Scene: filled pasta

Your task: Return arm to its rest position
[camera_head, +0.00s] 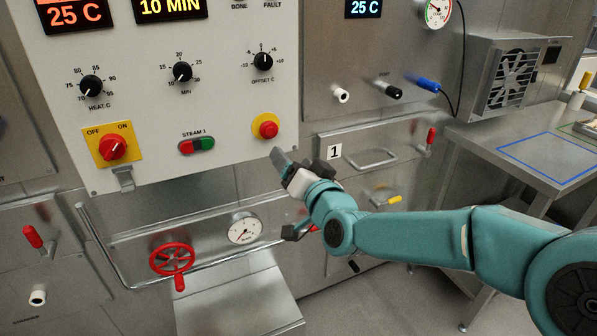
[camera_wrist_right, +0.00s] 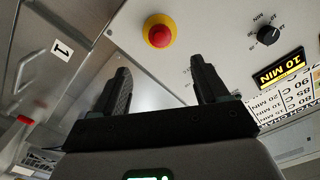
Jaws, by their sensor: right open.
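My right arm, teal with dark joints, comes in from the right in the head view. Its right gripper (camera_head: 281,160) is in front of the steel cabinet, just below the control panel's lower right corner. In the right wrist view the two dark fingers of the right gripper (camera_wrist_right: 163,85) stand apart with nothing between them. The red emergency button on a yellow base (camera_wrist_right: 159,31) shows beyond the fingertips, apart from them. My left arm and left gripper are not in view.
The white control panel (camera_head: 215,85) has knobs and a red emergency button (camera_head: 265,127). A red handwheel (camera_head: 172,259), a gauge (camera_head: 244,229) and a steel shelf (camera_head: 235,300) are below. A cabinet handle (camera_head: 372,158) is behind my arm. A steel table (camera_head: 510,150) stands right.

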